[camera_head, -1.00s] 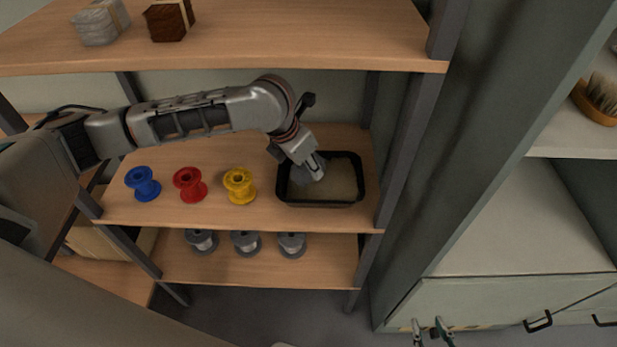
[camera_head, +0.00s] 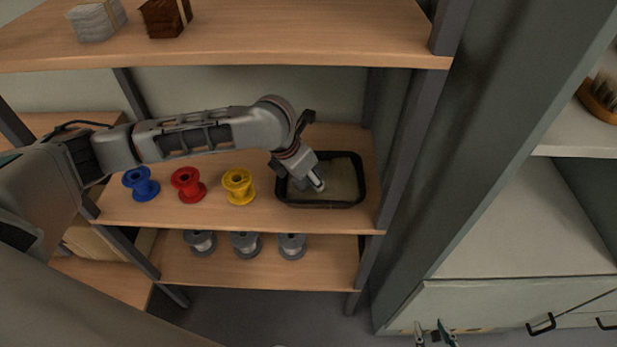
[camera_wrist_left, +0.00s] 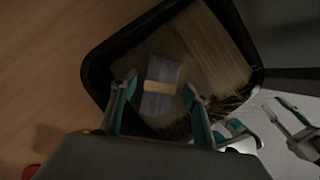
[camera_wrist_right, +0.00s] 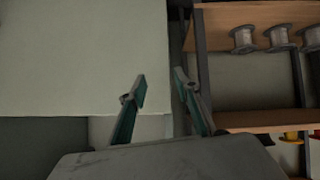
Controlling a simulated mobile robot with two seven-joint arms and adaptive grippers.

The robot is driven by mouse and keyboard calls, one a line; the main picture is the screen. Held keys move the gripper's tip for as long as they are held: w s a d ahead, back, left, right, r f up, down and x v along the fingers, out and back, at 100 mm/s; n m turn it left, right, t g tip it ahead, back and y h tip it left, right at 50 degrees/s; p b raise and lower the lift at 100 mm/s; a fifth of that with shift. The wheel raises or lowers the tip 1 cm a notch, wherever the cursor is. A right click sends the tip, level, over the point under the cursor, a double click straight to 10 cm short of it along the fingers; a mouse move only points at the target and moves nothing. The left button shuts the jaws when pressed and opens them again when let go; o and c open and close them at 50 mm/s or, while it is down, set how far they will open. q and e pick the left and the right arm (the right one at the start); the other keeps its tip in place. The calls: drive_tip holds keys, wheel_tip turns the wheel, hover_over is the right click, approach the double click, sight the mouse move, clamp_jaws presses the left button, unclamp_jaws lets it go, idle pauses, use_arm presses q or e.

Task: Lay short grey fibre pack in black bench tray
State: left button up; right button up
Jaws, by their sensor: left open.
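The black bench tray (camera_head: 362,180) stands on the middle shelf of the rack, with tan fibre inside; its rim (camera_wrist_left: 92,75) also shows in the left wrist view. The short grey fibre pack (camera_wrist_left: 162,72), with a tan band round its middle, lies in the tray on or against the tan fibre. My left gripper (camera_head: 312,183) is low over the tray's left part. In the left wrist view its fingers (camera_wrist_left: 158,98) are apart, one on each side of the pack. My right gripper (camera_head: 434,335) is open and empty at the bottom of the head view, away from the tray.
Blue (camera_head: 141,184), red (camera_head: 188,184) and yellow (camera_head: 239,186) spools stand left of the tray. Grey spools (camera_head: 245,244) stand on the shelf below. Another grey pack (camera_head: 97,22) and a brown pack (camera_head: 165,18) sit on the top shelf. A rack post (camera_head: 400,150) rises right of the tray.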

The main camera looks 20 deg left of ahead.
sight(300, 183)
drive_tip(key=shift+s+f, duration=0.1)
use_arm(q)
drive_tip(key=shift+r, duration=0.25)
drive_tip(key=p+v, duration=0.1)
drive_tip(key=v, duration=0.5)
drive_tip(key=shift+r+p, duration=0.15)
drive_tip(key=shift+p, duration=0.25)
drive_tip(key=shift+s+a+r, duration=0.15)
drive_tip(key=shift+s+r, duration=0.15)
drive_tip(key=shift+r, duration=0.2)
use_arm(e)
drive_tip(key=shift+s+a+r, duration=0.25)
drive_tip(key=shift+r, duration=0.4)
drive_tip(key=shift+f, duration=0.1)
use_arm(q)
drive_tip(key=shift+f, duration=0.1)
